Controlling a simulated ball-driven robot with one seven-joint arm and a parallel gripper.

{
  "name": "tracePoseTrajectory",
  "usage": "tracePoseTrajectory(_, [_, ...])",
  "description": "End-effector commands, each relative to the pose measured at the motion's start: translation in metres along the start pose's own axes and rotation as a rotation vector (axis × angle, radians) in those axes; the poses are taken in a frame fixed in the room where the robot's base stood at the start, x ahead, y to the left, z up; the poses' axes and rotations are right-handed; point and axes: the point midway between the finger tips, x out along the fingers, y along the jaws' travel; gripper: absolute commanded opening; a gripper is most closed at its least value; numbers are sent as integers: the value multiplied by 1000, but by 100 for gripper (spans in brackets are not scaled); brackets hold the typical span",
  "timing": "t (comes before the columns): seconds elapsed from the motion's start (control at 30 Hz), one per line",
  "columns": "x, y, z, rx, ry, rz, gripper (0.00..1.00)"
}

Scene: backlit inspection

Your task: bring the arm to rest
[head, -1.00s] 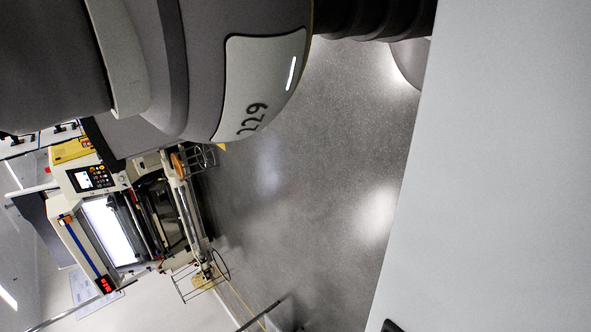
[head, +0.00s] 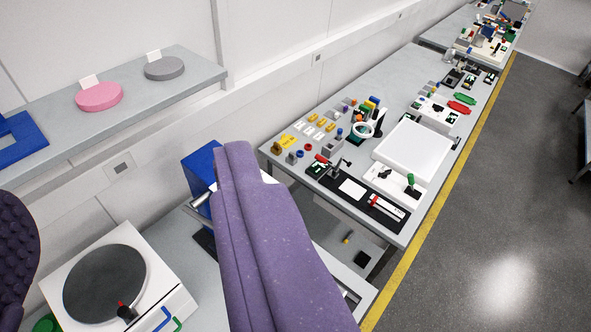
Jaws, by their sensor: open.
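My arm does not clearly show either. The view looks down along a room with a wall on the left and workbenches running away to the upper right.
A long workbench (head: 333,198) carries small coloured parts and a white tray (head: 412,150). A white device with a dark disc (head: 105,284) is lower left, under a shelf (head: 125,112). Grey floor (head: 490,210) is clear at right.

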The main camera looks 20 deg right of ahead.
Motion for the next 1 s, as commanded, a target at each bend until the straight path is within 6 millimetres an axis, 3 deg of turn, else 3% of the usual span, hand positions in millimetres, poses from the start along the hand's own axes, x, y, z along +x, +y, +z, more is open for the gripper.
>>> tracePoseTrajectory(0.27, [3,0,8,-4,-2,0,59])
tracePoseTrajectory(0.37, [8,0,28,-5,-3,0,59])
tracePoseTrajectory(0.6, [27,0,110,-6,-4,0,59])
tracePoseTrajectory(0.7, [32,0,133,-6,-4,0,59])
tracePoseTrajectory(1.0, [33,0,137,-6,-4,0,59])
